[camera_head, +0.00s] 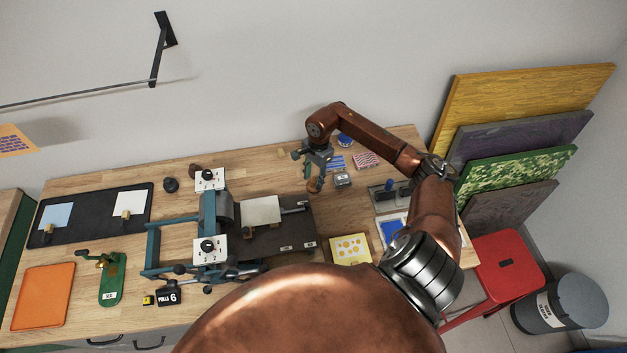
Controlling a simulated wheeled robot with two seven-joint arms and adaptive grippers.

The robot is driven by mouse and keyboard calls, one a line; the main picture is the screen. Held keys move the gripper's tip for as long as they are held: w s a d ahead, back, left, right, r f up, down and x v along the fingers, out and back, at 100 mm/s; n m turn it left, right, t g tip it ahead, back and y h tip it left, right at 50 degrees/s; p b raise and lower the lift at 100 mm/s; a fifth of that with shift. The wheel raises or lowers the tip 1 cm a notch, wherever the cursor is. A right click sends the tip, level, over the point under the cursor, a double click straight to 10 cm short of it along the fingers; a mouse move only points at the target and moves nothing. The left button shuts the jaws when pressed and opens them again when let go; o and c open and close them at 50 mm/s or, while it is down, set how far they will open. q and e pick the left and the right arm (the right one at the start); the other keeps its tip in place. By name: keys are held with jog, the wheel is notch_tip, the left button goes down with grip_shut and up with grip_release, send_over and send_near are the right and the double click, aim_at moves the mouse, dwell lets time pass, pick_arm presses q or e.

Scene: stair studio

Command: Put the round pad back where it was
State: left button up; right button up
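My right gripper (314,178) points down over the back of the wooden bench, right of the press. A small brown round thing (313,187) shows at its fingertips; it may be the round pad. Whether the fingers close on it or only stand over it is too small to tell. Other round things are a blue disc (344,140) behind the gripper and a dark round piece (170,184) left of the press. My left gripper is not in view.
The press (209,225) with its dark bed (283,242) fills the middle of the bench (140,253). Small blocks, including a grey one (342,179) and a red-and-white one (366,160), lie close right of the gripper.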

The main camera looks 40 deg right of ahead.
notch_tip(320, 180, up, 11)
jog(key=d+b, duration=0.1)
jog(key=shift+d+f, duration=0.15)
jog(key=shift+f, duration=0.05)
